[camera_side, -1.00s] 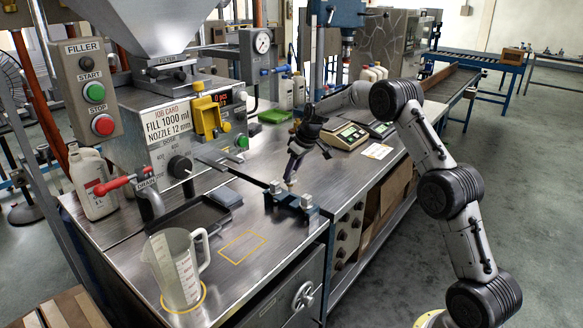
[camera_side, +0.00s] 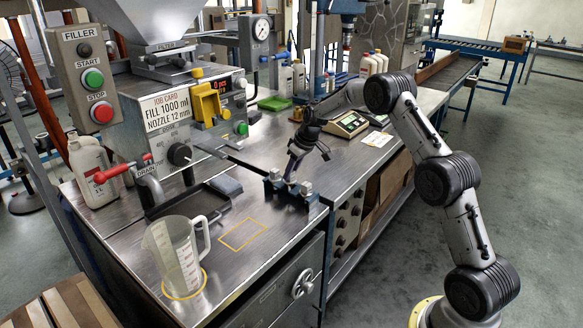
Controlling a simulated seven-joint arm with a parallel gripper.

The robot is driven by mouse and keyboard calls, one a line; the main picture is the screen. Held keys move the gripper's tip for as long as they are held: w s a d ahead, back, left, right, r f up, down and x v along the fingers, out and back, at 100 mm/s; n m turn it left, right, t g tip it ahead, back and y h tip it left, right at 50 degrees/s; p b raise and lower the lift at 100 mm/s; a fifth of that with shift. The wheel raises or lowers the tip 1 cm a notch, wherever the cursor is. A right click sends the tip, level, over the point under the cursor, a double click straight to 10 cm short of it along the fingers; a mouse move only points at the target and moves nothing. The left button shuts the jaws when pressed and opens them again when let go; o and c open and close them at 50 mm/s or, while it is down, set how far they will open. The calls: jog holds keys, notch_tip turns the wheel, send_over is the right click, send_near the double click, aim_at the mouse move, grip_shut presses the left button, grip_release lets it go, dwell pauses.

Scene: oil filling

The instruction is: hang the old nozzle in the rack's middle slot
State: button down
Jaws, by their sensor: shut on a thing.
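My gripper (camera_side: 291,172) is directly above the rack's middle, between these two, pointing down and slightly tilted. It is shut on the old nozzle, which is small and mostly hidden by the fingers and the rack. I cannot tell whether the old nozzle is seated in the middle slot or just above it.
A clear measuring jug (camera_side: 178,262) stands in a yellow ring at the front left. A black drip tray (camera_side: 188,207) is left of the rack. The yellow-outlined square (camera_side: 243,235) is empty.

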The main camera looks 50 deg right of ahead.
jog(key=shift+f, duration=0.85)
jog(key=shift+f, duration=0.1)
jog(key=c, duration=0.5)
grip_release()
